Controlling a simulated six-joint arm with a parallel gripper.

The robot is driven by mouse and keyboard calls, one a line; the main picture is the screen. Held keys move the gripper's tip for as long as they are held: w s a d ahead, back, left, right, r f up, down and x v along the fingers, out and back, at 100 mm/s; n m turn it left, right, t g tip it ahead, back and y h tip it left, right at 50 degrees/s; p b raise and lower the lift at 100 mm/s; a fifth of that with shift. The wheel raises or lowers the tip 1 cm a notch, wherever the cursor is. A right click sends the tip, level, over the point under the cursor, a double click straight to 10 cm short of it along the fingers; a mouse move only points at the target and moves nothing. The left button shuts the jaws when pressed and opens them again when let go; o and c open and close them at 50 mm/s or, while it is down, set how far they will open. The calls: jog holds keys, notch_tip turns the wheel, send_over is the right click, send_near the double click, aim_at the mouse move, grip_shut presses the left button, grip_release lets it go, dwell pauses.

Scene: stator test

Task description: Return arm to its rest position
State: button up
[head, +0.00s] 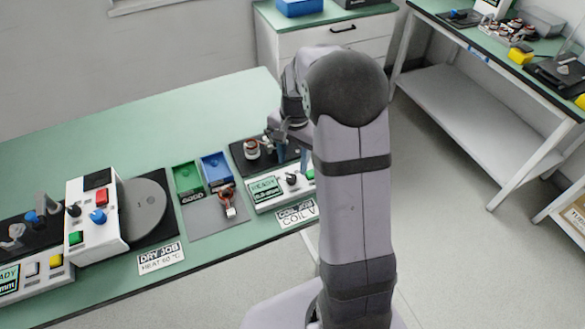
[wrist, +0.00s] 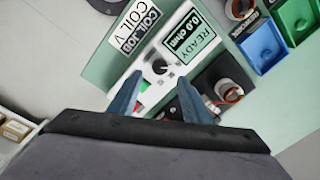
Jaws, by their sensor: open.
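My gripper (head: 293,157) hangs above the coil tester at the right end of the green bench, partly hidden by my arm in the head view. In the wrist view its two blue fingers (wrist: 159,77) are apart, with nothing held between them. Below them is the white coil tester (wrist: 152,68), with a knob, green and red buttons and a screen (wrist: 192,35) reading READY 0.0 ohm. A stator with copper-coloured windings (wrist: 229,92) sits in the dark fixture beside the tester; it also shows in the head view (head: 252,149).
A green bin (head: 187,177) and a blue bin (head: 215,168) stand left of the tester. A part with red wires (head: 228,203) lies on the grey mat. A white dry-job unit with a round plate (head: 143,205) is further left. The back of the bench is clear.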

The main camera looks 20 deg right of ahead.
jog(key=shift+r, duration=0.6)
